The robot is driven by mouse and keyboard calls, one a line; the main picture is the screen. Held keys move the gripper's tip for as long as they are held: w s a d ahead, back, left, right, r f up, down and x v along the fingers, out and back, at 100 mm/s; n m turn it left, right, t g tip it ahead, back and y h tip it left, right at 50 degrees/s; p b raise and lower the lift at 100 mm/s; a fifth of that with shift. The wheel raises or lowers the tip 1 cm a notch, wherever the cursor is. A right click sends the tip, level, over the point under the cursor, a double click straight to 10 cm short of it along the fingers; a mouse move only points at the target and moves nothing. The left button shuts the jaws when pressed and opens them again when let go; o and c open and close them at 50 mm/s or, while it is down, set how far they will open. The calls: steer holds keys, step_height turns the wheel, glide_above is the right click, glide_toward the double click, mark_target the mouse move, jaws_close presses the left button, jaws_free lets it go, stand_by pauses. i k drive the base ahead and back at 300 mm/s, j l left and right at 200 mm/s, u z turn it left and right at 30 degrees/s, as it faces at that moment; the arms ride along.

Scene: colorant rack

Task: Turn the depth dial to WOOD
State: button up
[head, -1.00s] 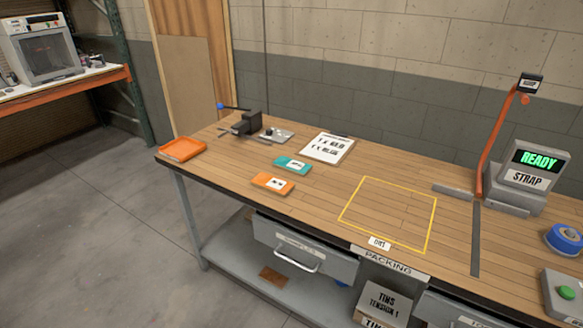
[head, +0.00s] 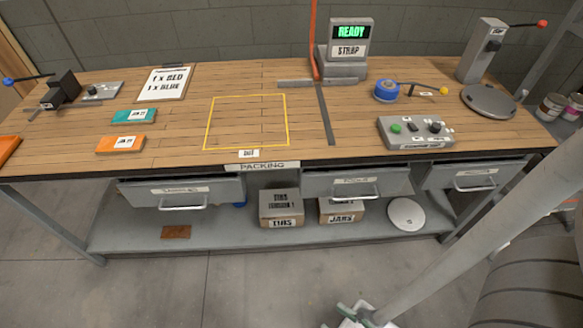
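A grey control box (head: 417,133) stands near the front right of the workbench. It has a green button (head: 396,128), a small black switch and a round black knob (head: 435,127) with small white labels around it. The labels are too small to read, so I cannot tell whether this knob is the depth dial or where it points. A small grey plate with a dark round part (head: 101,91) lies beside the black clamp at the far left; its markings are also unreadable.
The workbench (head: 180,135) has drawers (head: 357,185) below its front edge. A READY/STRAP display (head: 348,45), a blue tape roll (head: 386,90), and a grey stand with a red-tipped lever (head: 484,50) stand at the right. The yellow-outlined area is clear.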

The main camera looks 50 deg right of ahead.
mark_target(92, 90)
steer(key=i+j, duration=0.25)
steer(key=i+j+z, duration=0.1)
steer(key=i+j, duration=0.15)
steer(key=j, duration=0.25)
steer(key=i+j, duration=0.5)
steer(key=j, duration=0.25)
steer(key=z, duration=0.05)
